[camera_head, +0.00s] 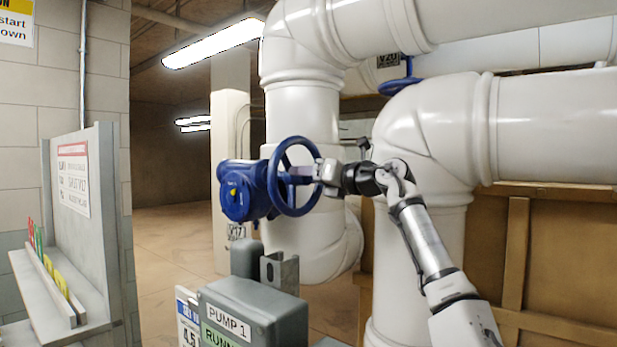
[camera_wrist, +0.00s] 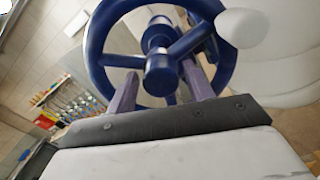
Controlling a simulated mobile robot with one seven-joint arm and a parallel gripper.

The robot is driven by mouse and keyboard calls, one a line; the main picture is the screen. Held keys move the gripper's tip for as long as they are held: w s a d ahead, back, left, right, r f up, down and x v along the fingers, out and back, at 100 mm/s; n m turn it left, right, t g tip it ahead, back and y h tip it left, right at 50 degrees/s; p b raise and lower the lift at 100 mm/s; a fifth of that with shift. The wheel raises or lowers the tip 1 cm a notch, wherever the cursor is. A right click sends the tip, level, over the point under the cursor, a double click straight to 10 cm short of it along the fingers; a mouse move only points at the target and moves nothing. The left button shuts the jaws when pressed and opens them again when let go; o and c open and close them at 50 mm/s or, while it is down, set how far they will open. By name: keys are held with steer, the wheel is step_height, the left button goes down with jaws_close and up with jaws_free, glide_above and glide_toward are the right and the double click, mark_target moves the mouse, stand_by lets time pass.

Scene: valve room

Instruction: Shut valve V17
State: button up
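The blue handwheel (camera_head: 274,180) stands upright on a blue gearbox (camera_head: 238,190) with a small yellow mark on its face. A plate reading V17 (camera_head: 237,231) hangs below the gearbox. My gripper (camera_head: 300,174) is at the wheel's middle, coming from the right. In the wrist view, the wheel's rim (camera_wrist: 95,50), spokes and round hub (camera_wrist: 160,75) lie straight ahead. My gripper's two fingers (camera_wrist: 160,70) are apart, one on each side of the hub, with gaps showing. Whether a finger touches a spoke cannot be told.
A second blue handwheel (camera_head: 400,84) with a plate reading V20 (camera_head: 388,60) sits higher among thick white pipes (camera_head: 430,130). A grey PUMP 1 box (camera_head: 252,310) stands in front below. A grey shelf board (camera_head: 85,220) with coloured tags is at left. Open floor shows behind.

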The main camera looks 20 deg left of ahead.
jaws_close()
steer(key=shift+m, duration=0.4)
